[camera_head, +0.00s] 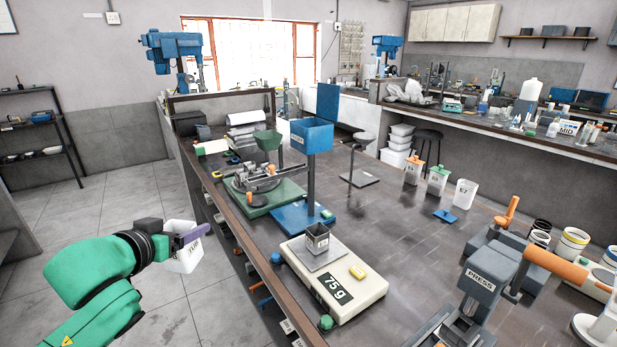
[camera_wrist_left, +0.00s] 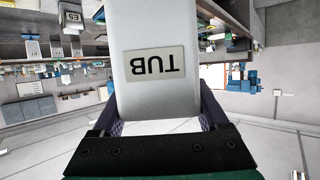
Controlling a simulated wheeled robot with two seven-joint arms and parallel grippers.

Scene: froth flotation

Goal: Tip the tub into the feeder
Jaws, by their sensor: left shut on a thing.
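The white tub (camera_head: 184,262) is held out over the floor, left of the bench, in the head view. My left gripper (camera_head: 178,240) is shut on it, with a purple finger along its side. In the left wrist view the tub (camera_wrist_left: 158,95) fills the space between the fingers (camera_wrist_left: 160,112), its TUB label upside down in the picture. Its contents are hidden. A blue box-shaped hopper on a post, likely the feeder (camera_head: 311,137), stands on a blue base on the bench, to the right of and beyond the tub. My right gripper is not in view.
A scale (camera_head: 333,284) reading 75 g carries a small dark cup (camera_head: 317,237) in front of the blue base. A green funnel (camera_head: 268,140) stands left of the hopper. A grey press (camera_head: 483,283) is at right. The bench's left edge (camera_head: 235,232) lies between tub and hopper.

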